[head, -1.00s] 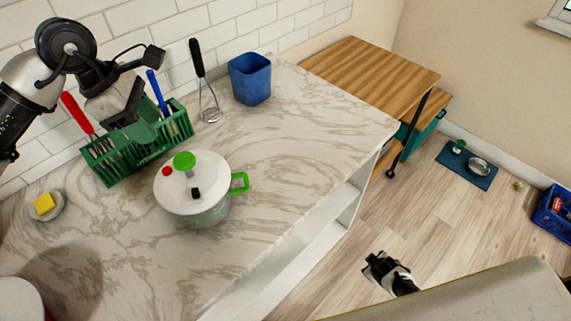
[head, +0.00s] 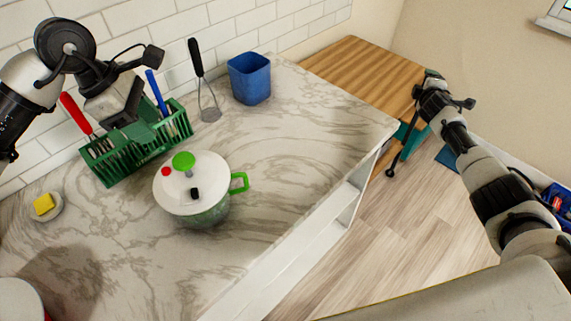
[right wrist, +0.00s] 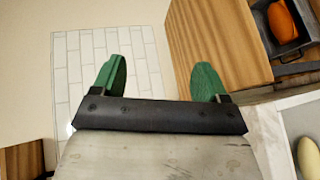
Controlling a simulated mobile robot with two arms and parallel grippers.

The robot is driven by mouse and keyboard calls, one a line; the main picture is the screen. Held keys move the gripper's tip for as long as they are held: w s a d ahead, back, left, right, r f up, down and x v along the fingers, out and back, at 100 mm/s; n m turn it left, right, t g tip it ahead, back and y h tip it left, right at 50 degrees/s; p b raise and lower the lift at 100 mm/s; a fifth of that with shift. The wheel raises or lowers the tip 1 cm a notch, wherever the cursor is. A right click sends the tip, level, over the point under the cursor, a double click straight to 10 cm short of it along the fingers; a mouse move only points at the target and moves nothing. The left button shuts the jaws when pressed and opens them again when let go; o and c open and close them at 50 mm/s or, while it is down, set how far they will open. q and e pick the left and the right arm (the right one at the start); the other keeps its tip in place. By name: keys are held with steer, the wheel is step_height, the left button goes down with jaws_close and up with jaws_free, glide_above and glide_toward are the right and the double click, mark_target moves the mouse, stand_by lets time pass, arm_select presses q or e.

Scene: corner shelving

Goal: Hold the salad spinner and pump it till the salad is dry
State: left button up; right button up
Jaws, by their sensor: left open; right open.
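The salad spinner (head: 199,207) stands upright on the marble counter. It has a white lid, a green pump knob (head: 184,160), a red button and a green side handle (head: 239,183). My left gripper (head: 146,125) is behind the spinner, over the green cutlery rack, and does not touch the spinner. It is open. My right gripper (head: 430,78) is raised off to the right, beside the wooden surface and far from the spinner. Its two green fingers (right wrist: 161,79) are apart with nothing between them in the right wrist view.
The green rack (head: 103,163) holds utensils. A whisk-like tool (head: 203,85) and a blue cup (head: 250,80) stand at the back by the tiled wall. A yellow sponge (head: 43,204) lies on a dish at left. The counter (head: 310,135) right of the spinner is clear.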

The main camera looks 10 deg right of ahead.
steer(key=w+a+r+n+t+y, duration=0.25)
steer(key=a+n+y, duration=0.45)
steer(key=a, duration=0.4)
steer(key=n+g+y, duration=1.7)
steer(key=n+y, duration=0.1)
steer(key=n, duration=1.5)
glide_toward(239, 174)
steer(key=a, duration=1)
steer(key=shift+s+a+f, duration=0.1)
steer(key=shift+s+f, duration=0.1)
steer(key=shift+f, duration=0.1)
steer(key=shift+c, duration=0.4)
jaws_close()
steer(key=c, duration=0.6)
jaws_free()
